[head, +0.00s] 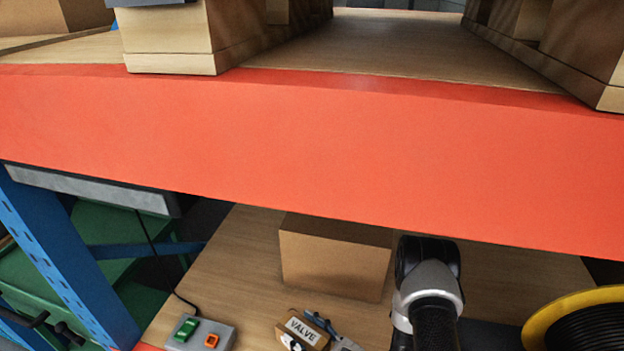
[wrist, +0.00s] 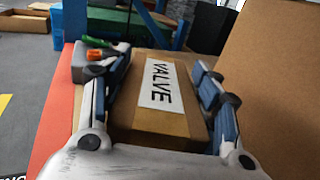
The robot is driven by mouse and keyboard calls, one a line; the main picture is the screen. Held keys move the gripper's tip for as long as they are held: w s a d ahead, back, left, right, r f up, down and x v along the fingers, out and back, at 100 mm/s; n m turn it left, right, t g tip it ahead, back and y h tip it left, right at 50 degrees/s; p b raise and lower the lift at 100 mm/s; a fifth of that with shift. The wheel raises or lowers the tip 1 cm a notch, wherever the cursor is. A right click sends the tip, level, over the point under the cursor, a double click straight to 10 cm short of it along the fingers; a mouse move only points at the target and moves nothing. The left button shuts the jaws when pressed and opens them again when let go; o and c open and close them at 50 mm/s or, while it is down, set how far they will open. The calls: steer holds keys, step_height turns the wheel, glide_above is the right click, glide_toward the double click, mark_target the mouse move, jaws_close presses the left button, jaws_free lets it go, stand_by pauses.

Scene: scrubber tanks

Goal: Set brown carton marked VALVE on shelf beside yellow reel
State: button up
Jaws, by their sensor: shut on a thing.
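The small brown carton marked VALVE (head: 300,331) is on or just above the lower wooden shelf (head: 220,275) in the head view; I cannot tell whether it touches the shelf. In the wrist view the carton (wrist: 160,122) lies between the two fingers with its white label facing up. My gripper (wrist: 160,64) is shut on it. In the head view my gripper (head: 308,330) shows only in part, beside my arm. The yellow reel (head: 540,325), wound with black, stands at the lower right of the head view, partly cut off and well apart from the carton.
A large plain cardboard box (head: 335,262) stands behind the carton; it fills the right of the wrist view (wrist: 275,70). A grey switch box (head: 202,335) with green and orange buttons sits to the left. An orange beam (head: 300,150) crosses above. A blue upright (head: 65,255) stands left.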

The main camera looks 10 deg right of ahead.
steer(key=shift+f+b, duration=0.7)
steer(key=shift+f, duration=2.45)
steer(key=shift+w+f, duration=0.1)
steer(key=shift+f, duration=0.1)
steer(key=o, duration=1.3)
steer(key=shift+a+r, duration=0.15)
steer(key=shift+r, duration=0.15)
steer(key=p+v, duration=0.1)
steer(key=v, duration=1.1)
steer(key=shift+f, duration=0.1)
